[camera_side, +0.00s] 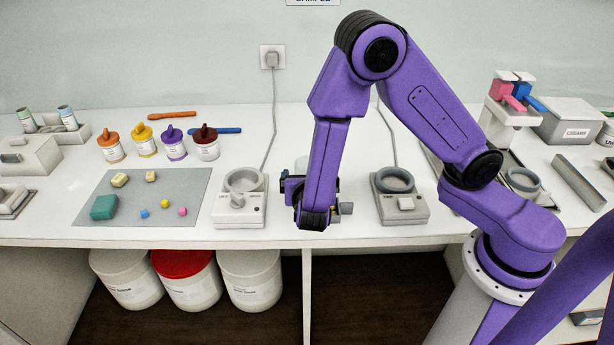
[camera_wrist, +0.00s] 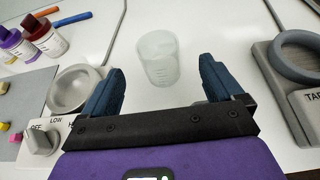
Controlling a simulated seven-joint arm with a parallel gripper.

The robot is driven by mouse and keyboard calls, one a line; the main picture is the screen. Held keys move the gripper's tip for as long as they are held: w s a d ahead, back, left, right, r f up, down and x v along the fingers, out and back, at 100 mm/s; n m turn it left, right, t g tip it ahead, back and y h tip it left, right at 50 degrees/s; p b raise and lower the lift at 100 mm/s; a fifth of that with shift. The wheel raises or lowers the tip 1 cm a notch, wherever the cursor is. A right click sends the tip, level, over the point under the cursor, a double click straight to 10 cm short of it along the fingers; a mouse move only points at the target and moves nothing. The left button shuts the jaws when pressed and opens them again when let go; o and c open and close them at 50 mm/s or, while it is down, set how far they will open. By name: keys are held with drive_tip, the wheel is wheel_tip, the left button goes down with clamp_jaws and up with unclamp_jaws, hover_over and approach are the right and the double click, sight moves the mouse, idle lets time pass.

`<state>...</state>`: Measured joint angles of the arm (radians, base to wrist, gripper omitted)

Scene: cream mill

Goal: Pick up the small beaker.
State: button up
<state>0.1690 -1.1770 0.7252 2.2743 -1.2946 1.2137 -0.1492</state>
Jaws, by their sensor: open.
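The small clear beaker (camera_wrist: 158,58) stands upright on the white bench in the wrist view, with faint marks on its side. In the side view only a pale part of it (camera_side: 302,162) shows behind my arm; the rest is hidden. My gripper (camera_wrist: 162,68) is open, its two blue fingers spread left and right. The beaker appears ahead of the gap between the fingers, and I see no contact. In the side view my gripper (camera_side: 316,186) points down over the bench, mostly hidden by my wrist.
A heater with a round dish and a knob (camera_side: 240,200) stands close left of my gripper. A scale marked TARE with a grey ring (camera_side: 400,198) stands close right. A grey mat (camera_side: 185,208) with coloured blocks and several lidded jars (camera_side: 145,142) lie farther left.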

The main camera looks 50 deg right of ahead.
sight(306, 167)
drive_tip(key=x, duration=0.9)
drive_tip(key=shift+w+f, duration=0.2)
drive_tip(key=shift+f, duration=0.1)
drive_tip(key=c, duration=1.1)
drive_tip(key=shift+o, duration=0.2)
drive_tip(key=shift+r, duration=0.15)
